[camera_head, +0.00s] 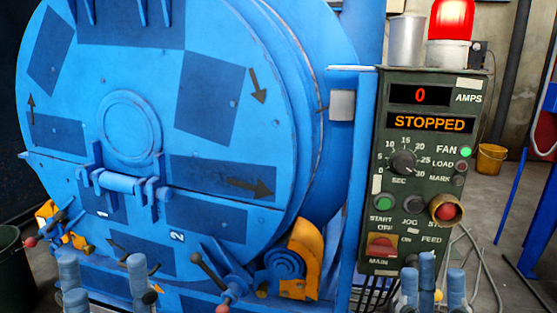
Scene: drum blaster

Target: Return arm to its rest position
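My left gripper (103,272) is at the bottom left, in front of the lower part of the blue drum machine (130,60). Its grey-blue fingers point up and stand apart, with nothing seen between them. My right gripper (436,272) is at the bottom right, in front of the lower edge of the dark green control panel (385,225). Its fingers also point up with gaps between them, and it looks empty. The wrists and most of both arms are below the picture. I cannot tell whether the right fingers touch the panel.
The panel shows "0" amps and "STOPPED" (429,123). A lit red beacon (451,18) stands on top. Levers with red knobs (222,308) stick out at the drum's lower front. A yellow bucket (490,158) and loose cables are at right; a dark bin (12,270) is at left.

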